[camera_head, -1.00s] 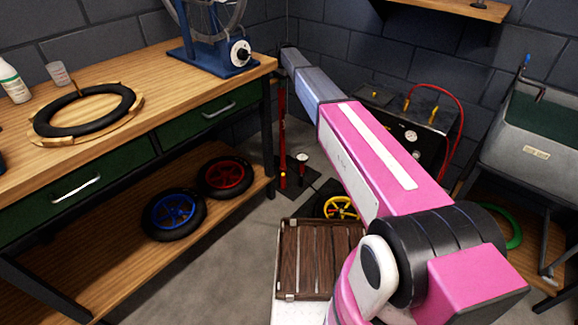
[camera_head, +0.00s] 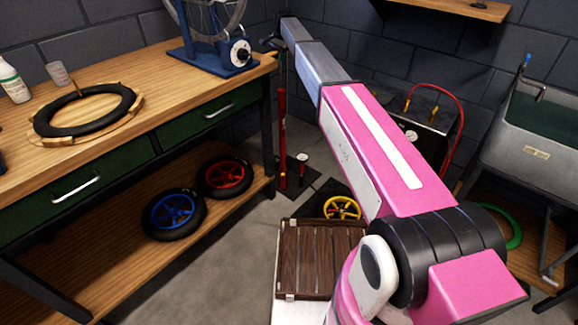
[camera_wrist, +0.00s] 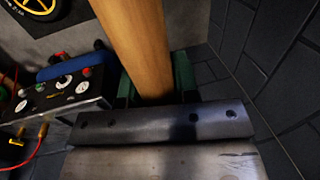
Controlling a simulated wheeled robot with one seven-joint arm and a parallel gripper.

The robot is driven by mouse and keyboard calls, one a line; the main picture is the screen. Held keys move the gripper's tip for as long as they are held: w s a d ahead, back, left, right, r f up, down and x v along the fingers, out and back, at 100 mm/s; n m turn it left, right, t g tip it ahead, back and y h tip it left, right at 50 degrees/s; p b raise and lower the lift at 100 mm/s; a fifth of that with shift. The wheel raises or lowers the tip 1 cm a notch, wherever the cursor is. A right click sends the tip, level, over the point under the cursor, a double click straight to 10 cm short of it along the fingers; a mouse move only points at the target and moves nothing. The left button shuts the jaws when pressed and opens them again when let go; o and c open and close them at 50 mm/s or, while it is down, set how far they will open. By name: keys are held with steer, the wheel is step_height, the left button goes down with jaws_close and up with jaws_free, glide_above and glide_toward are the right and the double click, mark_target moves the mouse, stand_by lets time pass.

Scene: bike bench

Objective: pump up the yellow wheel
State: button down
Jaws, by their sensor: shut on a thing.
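The yellow wheel (camera_head: 341,207) with a black tyre lies on the floor, partly hidden by the wooden crate and my arm. It also shows at the top left of the wrist view (camera_wrist: 34,7). A slim red floor pump (camera_head: 282,135) stands upright just left of it, beside the bench end. My gripper (camera_wrist: 155,82) is shut on a wooden bar, which looks like the pump handle (camera_wrist: 137,40), with green finger parts on both sides. In the head view my gripper is small and dark above the pump, so its hold is hard to see there.
A small gauge (camera_head: 302,157) stands beside the pump. The workbench (camera_head: 150,85) is close on the left, with a blue truing stand (camera_head: 213,55) at its corner. A wooden crate (camera_head: 318,258) stands in front. A compressor panel (camera_head: 425,118) with a red hose is at the back.

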step_height(320, 180, up, 16)
glide_above(280, 90)
steer(key=f, duration=2.9)
steer(key=shift+w+a+f, duration=0.1)
steer(key=shift+w+f, duration=0.15)
steer(key=shift+f, duration=0.15)
